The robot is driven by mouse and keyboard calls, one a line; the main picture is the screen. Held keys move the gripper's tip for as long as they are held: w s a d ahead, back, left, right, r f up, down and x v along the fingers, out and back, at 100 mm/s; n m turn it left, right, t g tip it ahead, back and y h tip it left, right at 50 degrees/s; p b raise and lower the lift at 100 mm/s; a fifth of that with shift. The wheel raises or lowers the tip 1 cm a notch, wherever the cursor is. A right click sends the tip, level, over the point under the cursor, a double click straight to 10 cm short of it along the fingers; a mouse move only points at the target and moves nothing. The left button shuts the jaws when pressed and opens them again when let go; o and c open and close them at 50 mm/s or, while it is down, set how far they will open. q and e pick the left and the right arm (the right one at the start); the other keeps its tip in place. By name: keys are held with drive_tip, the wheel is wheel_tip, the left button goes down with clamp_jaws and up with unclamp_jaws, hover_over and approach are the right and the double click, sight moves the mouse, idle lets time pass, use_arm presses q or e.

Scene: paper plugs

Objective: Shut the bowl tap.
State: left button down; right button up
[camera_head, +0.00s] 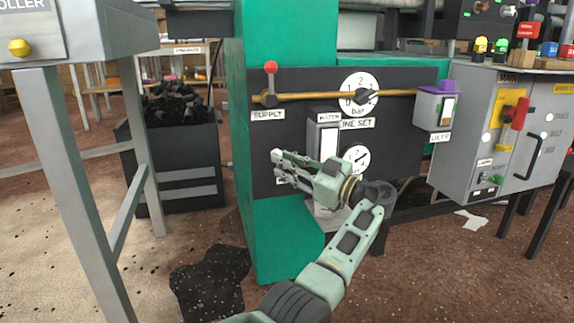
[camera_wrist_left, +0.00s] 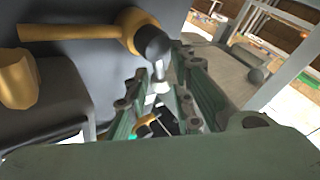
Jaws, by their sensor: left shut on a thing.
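My left gripper (camera_head: 279,167) is at the lower left of the dark panel on the green column, its fingers pointing left. It hides most of what is behind it there, including the bowl tap in the head view. In the left wrist view, a brass pipe (camera_wrist_left: 75,32) ends in a rounded brass body. My right gripper is in neither view.
Above are a brass supply pipe (camera_head: 330,96) with a red-knobbed lever (camera_head: 270,68), a pressure gauge (camera_head: 361,95) and a white-fronted box (camera_head: 324,137). A grey cabinet (camera_head: 475,125) stands right, a grey metal stand (camera_head: 75,130) left. A dark bin (camera_head: 178,160) stands behind.

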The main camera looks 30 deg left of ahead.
use_arm(q)
drive_tip(key=shift+f, duration=0.1)
drive_tip(key=c, duration=1.7)
unclamp_jaws()
drive_tip(key=shift+c, duration=0.2)
drive_tip(key=d+f, duration=0.1)
drive_tip(key=d, duration=1.1)
drive_tip(key=shift+f, duration=0.35)
drive_tip(key=shift+c, duration=0.5)
